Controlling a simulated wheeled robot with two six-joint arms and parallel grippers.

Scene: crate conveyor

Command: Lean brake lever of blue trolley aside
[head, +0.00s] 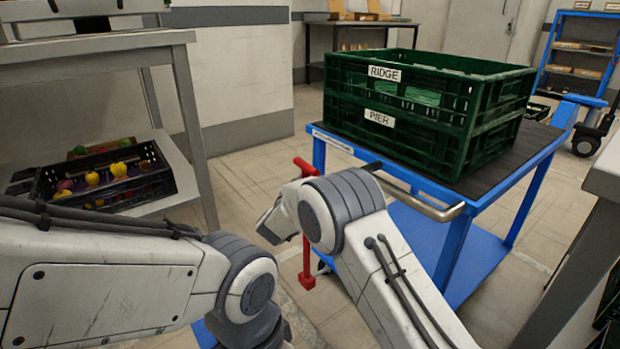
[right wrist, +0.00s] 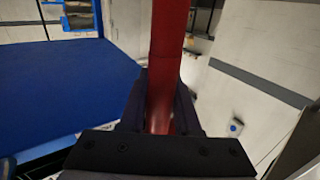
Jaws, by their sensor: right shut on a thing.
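The blue trolley (head: 508,203) stands right of centre in the head view. Its red brake lever (head: 307,262) is at the trolley's near left corner and looks about upright, with a short crosspiece at the top; my right arm covers its middle. In the right wrist view the lever (right wrist: 170,45) runs up from between the fingers of my right gripper (right wrist: 160,108), which is shut on it. In the head view this gripper is hidden by my arm. My left arm shows at lower left, but its gripper is not in view.
Two stacked green crates, labelled RIDGE (head: 350,75) and PIER (head: 345,112), sit on the trolley's dark top. A metal push handle (head: 440,212) sticks out close to my right arm. A grey rack (head: 185,130) at left holds a black crate (head: 120,200) of produce.

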